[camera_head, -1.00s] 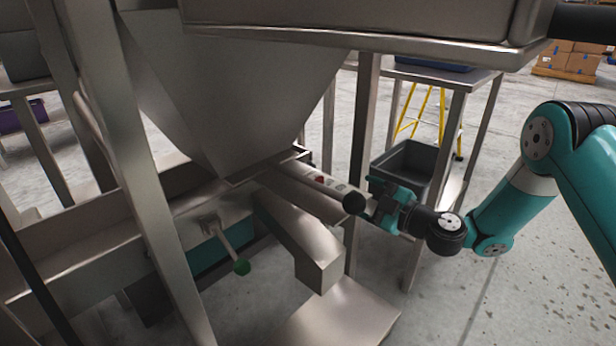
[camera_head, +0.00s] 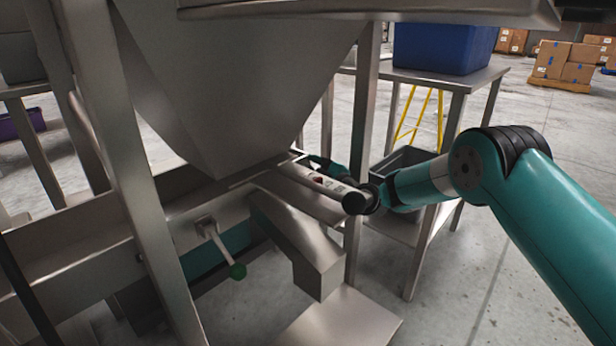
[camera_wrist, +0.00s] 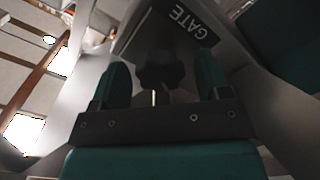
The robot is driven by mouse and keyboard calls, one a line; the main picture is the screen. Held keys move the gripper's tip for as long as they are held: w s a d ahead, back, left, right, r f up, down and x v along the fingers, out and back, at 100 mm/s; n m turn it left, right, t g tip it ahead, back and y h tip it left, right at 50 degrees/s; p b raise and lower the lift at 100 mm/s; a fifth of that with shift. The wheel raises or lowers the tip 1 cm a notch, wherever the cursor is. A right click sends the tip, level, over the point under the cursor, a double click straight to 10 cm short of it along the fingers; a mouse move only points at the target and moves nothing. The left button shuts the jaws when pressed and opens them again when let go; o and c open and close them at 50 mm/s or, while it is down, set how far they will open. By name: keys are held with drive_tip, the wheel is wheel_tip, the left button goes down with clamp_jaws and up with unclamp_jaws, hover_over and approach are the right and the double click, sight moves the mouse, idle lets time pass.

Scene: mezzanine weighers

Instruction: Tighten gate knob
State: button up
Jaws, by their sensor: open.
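A dark lobed gate knob (camera_wrist: 160,70) shows in the wrist view, below a dark plate lettered GATE (camera_wrist: 185,22). A short bright metal pin shows just below the knob. My gripper (camera_wrist: 162,82) is open, with one teal finger on each side of the knob. Gaps show between the fingers and the knob, so it looks ungripped. In the head view, part of my gripper (camera_head: 320,162) shows teal beyond a pale tube (camera_head: 310,180) under the steel hopper (camera_head: 245,90). The knob is hidden there.
A steel frame leg (camera_head: 362,120) stands close beside my arm. A steel table (camera_head: 475,78) with a blue bin (camera_head: 440,48) stands behind; open floor lies right.

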drive_tip(key=c, duration=0.9)
drive_tip(key=shift+m, duration=0.3)
drive_tip(key=m, duration=0.6)
drive_tip(key=shift+w+r+p, duration=0.1)
drive_tip(key=shift+p, duration=0.3)
drive_tip(key=m+p, duration=0.1)
drive_tip(key=m, duration=0.5)
drive_tip(key=shift+w+d+m+p, duration=0.1)
drive_tip(key=shift+d+m+p, duration=0.05)
drive_tip(key=shift+m+p, duration=0.15)
